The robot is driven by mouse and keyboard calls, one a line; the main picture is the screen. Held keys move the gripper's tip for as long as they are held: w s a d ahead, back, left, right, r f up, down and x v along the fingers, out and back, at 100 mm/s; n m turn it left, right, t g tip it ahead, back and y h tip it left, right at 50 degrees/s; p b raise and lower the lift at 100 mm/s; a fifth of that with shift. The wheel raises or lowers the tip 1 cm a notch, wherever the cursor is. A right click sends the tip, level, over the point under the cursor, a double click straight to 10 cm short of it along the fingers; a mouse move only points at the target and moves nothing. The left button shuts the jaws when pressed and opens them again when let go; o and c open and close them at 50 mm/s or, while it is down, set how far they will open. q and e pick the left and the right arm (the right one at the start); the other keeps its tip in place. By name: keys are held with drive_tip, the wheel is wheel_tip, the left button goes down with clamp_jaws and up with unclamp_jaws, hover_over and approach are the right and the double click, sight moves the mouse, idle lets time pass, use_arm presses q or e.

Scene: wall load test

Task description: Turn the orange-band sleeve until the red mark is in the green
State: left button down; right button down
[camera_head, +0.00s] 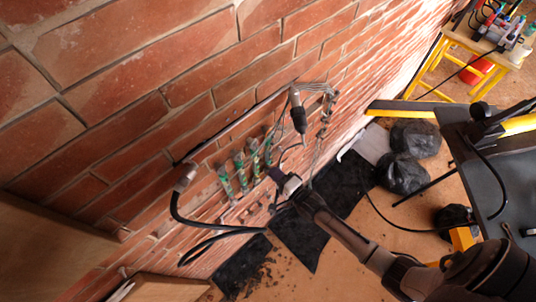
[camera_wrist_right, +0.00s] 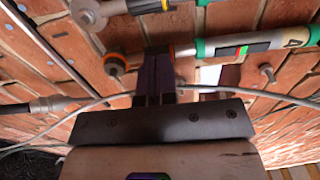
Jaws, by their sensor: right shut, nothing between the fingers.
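In the right wrist view, a silver sleeve (camera_wrist_right: 186,50) runs left from a green-ended body, with a thin orange edge beside my fingertips. The body has a dark window (camera_wrist_right: 252,47) with a red part at its left and green at its right. The red mark's exact position is too small to read. My right gripper (camera_wrist_right: 158,55) is shut and empty, its fingers overlapping the sleeve in the picture; contact cannot be told. In the head view, my right gripper (camera_head: 277,178) is beside several green-bodied devices (camera_head: 240,172) on the brick wall. My left gripper is out of view.
In the head view, a hanging black-handled tool (camera_head: 298,112) and black hoses (camera_head: 205,228) are close by. Black bags (camera_head: 405,170) lie on the floor.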

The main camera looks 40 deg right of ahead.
drive_tip(key=shift+w, duration=0.4)
drive_tip(key=shift+d, duration=0.35)
idle(0.7)
drive_tip(key=shift+s, duration=0.15)
drive_tip(key=shift+s, duration=0.35)
drive_tip(key=shift+p, duration=0.3)
drive_tip(key=shift+w+a, duration=0.1)
drive_tip(key=shift+a, duration=0.3)
idle(0.7)
drive_tip(key=shift+w, duration=0.4)
